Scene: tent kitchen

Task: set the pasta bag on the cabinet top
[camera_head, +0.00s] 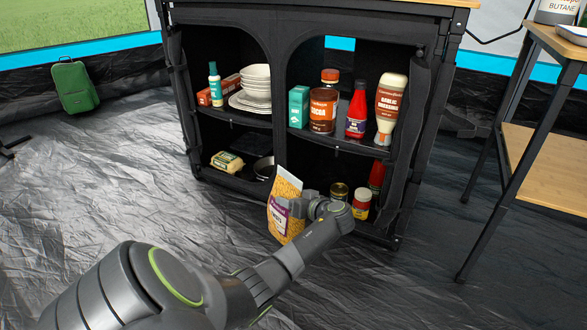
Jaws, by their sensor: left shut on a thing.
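The pasta bag (284,191), clear with yellow pasta and a purple and white label, is held upright in front of the lower part of the cabinet. My left gripper (291,206) is shut on the pasta bag from its right side; the fingers partly hide it. The cabinet (279,100) is black with open shelves, and its wooden top (440,3) shows only as a thin strip at the upper picture edge. My right gripper is not in view.
The cabinet shelves hold bowls and plates (256,85), a cocoa jar (323,109), sauce bottles (389,105) and small jars (361,202). A wooden side table (550,160) stands at the right.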

